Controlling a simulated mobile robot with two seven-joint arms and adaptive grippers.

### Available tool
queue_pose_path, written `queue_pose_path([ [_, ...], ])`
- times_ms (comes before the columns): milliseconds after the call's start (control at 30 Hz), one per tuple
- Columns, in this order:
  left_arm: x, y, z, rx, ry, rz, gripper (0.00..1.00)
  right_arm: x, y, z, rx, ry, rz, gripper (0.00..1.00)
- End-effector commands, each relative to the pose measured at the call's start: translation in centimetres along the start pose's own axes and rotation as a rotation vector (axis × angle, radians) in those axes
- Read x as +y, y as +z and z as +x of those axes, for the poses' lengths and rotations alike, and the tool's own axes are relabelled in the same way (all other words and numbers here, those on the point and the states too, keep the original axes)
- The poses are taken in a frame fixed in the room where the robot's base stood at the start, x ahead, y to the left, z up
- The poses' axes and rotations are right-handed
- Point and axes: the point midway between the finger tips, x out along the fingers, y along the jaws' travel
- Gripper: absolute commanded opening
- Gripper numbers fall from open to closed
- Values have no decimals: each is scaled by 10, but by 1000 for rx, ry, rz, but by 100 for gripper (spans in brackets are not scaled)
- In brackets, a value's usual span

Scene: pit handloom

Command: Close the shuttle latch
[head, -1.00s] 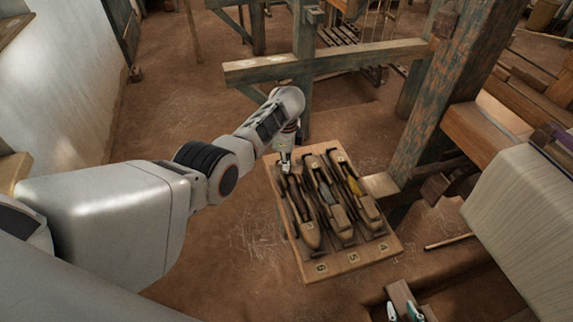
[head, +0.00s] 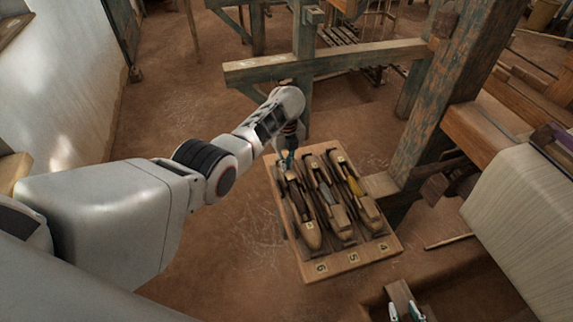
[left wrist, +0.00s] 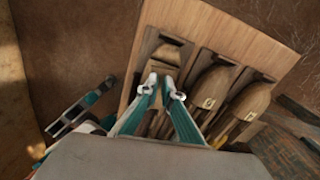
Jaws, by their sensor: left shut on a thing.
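A wooden board (head: 313,271) holds three boat-shaped wooden shuttles in dark slots. The leftmost shuttle (head: 309,232) is the one under my left gripper (head: 286,160), at its far end. In the left wrist view the teal fingers with white tips (left wrist: 164,89) are close together with a small gap, on a part at this shuttle's end (left wrist: 168,54). That part seems to be the latch, mostly hidden between the tips.
The middle shuttle (head: 338,214) and right shuttle (head: 368,208) lie close beside. A wooden loom post (head: 434,110) and a beam (head: 330,62) stand behind and right. Pale cloth (head: 520,225) is at the right. The earthen floor left of the board is clear.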

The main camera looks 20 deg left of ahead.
Motion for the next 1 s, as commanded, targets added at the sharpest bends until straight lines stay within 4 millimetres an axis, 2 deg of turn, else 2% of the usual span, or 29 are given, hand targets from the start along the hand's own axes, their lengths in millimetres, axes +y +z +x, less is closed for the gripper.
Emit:
queue_pose_path([
  [300, 0, 1, -1, -1, -1, 119, 0, -2, -1, 0, 1, 0, 6, 28],
  [833, 0, 0, -1, -1, -1, 141, 0, -5, -2, 1, 3, -1, 14, 28],
  [900, 0, 0, -1, -1, -1, 141, 13, -5, -2, 1, 3, -2, 13, 28],
  [1000, 0, 0, -1, -1, -1, 141, 13, -4, -2, 0, 3, -2, 12, 28],
])
